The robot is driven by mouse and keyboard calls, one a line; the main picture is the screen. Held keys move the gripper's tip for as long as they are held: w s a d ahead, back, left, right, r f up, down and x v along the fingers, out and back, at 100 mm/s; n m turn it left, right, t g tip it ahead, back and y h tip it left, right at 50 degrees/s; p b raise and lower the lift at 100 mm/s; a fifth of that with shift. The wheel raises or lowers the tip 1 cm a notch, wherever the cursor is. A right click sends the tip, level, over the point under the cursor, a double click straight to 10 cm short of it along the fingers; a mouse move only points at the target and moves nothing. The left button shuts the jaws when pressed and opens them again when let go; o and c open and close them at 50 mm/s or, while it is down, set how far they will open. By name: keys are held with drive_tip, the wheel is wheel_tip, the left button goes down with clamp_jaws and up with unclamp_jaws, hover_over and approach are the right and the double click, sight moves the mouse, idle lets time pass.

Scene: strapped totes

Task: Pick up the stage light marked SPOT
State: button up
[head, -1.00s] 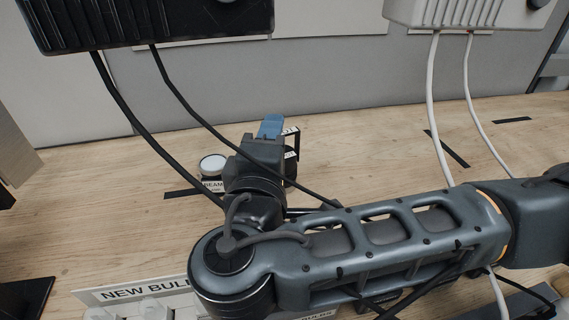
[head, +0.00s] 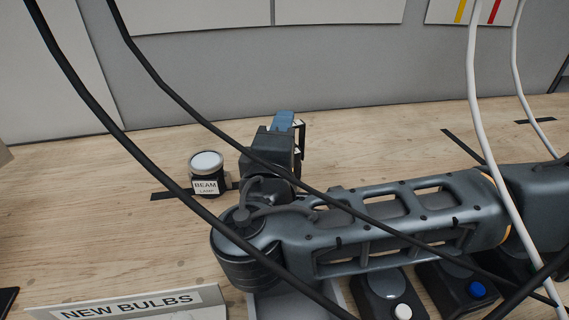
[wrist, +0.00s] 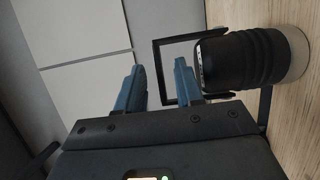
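A black ribbed light (wrist: 250,60) with a pale end and a square black frame (wrist: 176,42) shows in the wrist view, close by my gripper. Its marking is not readable, so I cannot tell whether it is SPOT. My gripper (wrist: 158,85) is open, with two blue fingers apart. The frame appears beyond and between the fingers; I cannot tell whether they touch it. In the head view my gripper (head: 283,122) is over the table, and a bit of black frame (head: 301,138) shows behind it. A lamp labelled BEAM (head: 207,172) stands upright to its left.
Black cables (head: 85,92) and white cables (head: 474,75) hang across the head view, some in front of my arm. A NEW BULBS sign (head: 128,304) is at the front left. Units with a white knob (head: 402,312) and a blue knob (head: 477,289) lie below my arm.

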drive_tip(key=shift+w, duration=2)
drive_tip(key=shift+c, duration=0.3)
clamp_jaws()
